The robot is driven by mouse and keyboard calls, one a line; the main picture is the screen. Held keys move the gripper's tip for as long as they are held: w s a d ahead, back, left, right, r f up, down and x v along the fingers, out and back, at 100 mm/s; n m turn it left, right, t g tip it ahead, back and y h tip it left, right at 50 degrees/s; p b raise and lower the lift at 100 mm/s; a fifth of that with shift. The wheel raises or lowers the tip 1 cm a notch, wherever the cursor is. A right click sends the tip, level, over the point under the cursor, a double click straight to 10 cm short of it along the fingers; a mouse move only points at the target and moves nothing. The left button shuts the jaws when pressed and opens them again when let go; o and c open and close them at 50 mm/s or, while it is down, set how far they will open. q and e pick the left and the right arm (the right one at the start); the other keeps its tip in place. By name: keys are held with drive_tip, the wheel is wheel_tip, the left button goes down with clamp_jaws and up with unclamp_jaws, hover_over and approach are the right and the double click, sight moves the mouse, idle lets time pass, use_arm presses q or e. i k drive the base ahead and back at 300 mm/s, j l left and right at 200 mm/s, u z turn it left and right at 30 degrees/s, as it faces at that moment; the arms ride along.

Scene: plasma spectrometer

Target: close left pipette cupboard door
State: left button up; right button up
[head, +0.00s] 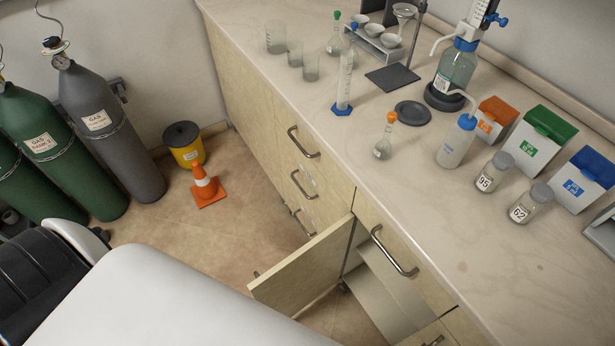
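The cupboard door (308,268) is a pale wood panel. It stands open, swung out from the cabinet front below the worktop. Its hinge side is at the cabinet and its free edge points to the lower left. A small metal piece, perhaps its handle, shows at the free end on the far side. The opening (388,292) to its right shows a light grey interior. Neither gripper shows. A large white part at the lower left, seemingly my own arm, is close to the door's free end; I cannot tell whether they touch.
Drawers with metal handles (395,252) surround the opening. The worktop (345,160) carries glassware, bottles and small boxes. Gas cylinders (103,120), an orange cone (206,187) and a yellow bin (186,148) stand at the left. The floor (240,222) between cone and door is clear.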

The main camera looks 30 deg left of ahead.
sight(299, 279)
drive_tip(key=k+z, duration=0.35)
drive_tip(key=k+l+z, duration=0.15)
drive_tip(key=z, duration=0.2)
drive_tip(key=k+j+z, duration=0.2)
drive_tip(key=j, duration=0.2)
drive_tip(key=j+z, duration=0.2)
drive_tip(key=j, duration=0.25)
drive_tip(key=k+j+z, duration=0.2)
drive_tip(key=j, duration=0.2)
drive_tip(key=j+z, duration=0.2)
drive_tip(key=j, duration=0.2)
drive_tip(key=k+j, duration=0.15)
drive_tip(key=j, duration=0.2)
drive_tip(key=k+j, duration=0.15)
drive_tip(key=j, duration=0.2)
drive_tip(key=k+j, duration=0.2)
drive_tip(key=j, duration=0.15)
drive_tip(key=k+j, duration=0.15)
drive_tip(key=j, duration=0.2)
